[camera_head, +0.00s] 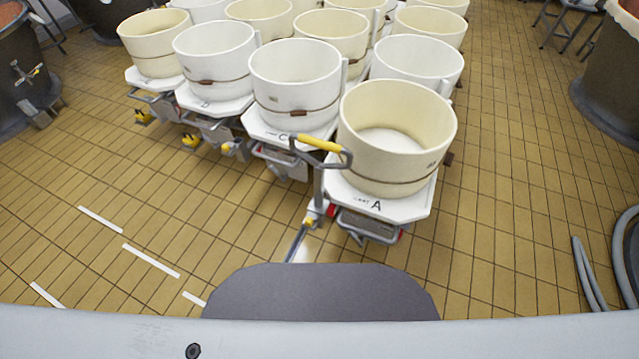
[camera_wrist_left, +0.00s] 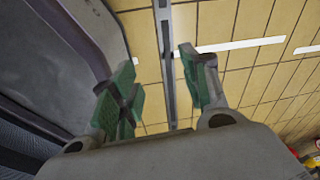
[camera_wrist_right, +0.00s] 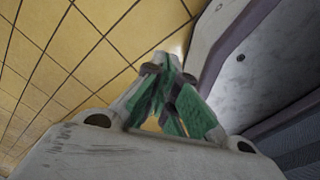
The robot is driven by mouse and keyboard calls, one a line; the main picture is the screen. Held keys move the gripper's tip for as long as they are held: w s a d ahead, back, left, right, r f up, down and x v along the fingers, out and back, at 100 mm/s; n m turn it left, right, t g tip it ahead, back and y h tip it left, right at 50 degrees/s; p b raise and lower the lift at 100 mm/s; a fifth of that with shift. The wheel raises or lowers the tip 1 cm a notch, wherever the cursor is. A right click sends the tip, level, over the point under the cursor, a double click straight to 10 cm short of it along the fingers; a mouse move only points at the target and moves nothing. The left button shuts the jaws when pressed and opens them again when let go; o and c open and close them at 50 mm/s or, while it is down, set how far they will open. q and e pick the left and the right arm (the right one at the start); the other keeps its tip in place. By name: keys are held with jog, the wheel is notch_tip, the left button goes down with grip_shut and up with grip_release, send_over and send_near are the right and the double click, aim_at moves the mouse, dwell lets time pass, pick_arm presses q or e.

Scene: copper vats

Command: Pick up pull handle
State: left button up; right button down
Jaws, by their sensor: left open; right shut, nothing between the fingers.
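The pull handle (camera_head: 320,143) has a yellow grip on a bent grey metal frame. It stands at the front left of the cart marked A (camera_head: 405,208), which bears a cream tub (camera_head: 395,140). Neither gripper shows in the head view, and the handle's grip shows in neither wrist view. My left gripper (camera_wrist_left: 162,82) is open, with green-padded fingers apart. A long grey metal bar (camera_wrist_left: 165,50) runs behind the gap between them; I cannot tell its distance. My right gripper (camera_wrist_right: 168,78) is shut and empty above the tiled floor.
Several more carts with white or cream tubs (camera_head: 295,85) stand close together behind and left of cart A. Copper vats stand at left (camera_head: 22,70) and right (camera_head: 612,70). Grey hoses (camera_head: 588,275) lie at the right. The tiled floor (camera_head: 110,190) at left is clear, with white dashes.

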pick_arm(q)
jog(key=w+d+r+m+t+h+p, duration=0.1)
jog(key=w+d+r+m+t, duration=0.1)
jog(key=w+d+r, duration=0.55)
jog(key=w+d+r+m+t+h+p, duration=0.1)
jog(key=w+d+r+t, duration=0.15)
jog(key=w+r, duration=0.85)
jog(key=w+d+r+m+t+h+p, duration=0.15)
jog(key=w+d+r, duration=0.3)
jog(key=w, duration=0.85)
jog(key=w+d+r+m+t+h, duration=0.1)
jog(key=w+d+r+m+t, duration=0.1)
jog(key=r, duration=1.1)
jog(key=w+d+r+m+t+h, duration=0.1)
jog(key=w+d+r+m, duration=0.4)
jog(key=r, duration=0.7)
jog(key=w+d+r+m+t+h, duration=0.1)
jog(key=w+d+r+m+t, duration=0.2)
jog(key=r, duration=1)
jog(key=shift+w+d+r+m+t, duration=0.2)
jog(key=shift+d+r+m+t, duration=0.25)
jog(key=shift+d+m, duration=1.75)
pick_arm(e)
jog(key=s+a+r, duration=0.2)
jog(key=a+r, duration=0.1)
jog(key=a, duration=0.2)
jog(key=shift+r+y, duration=0.3)
jog(key=shift+r, duration=0.1)
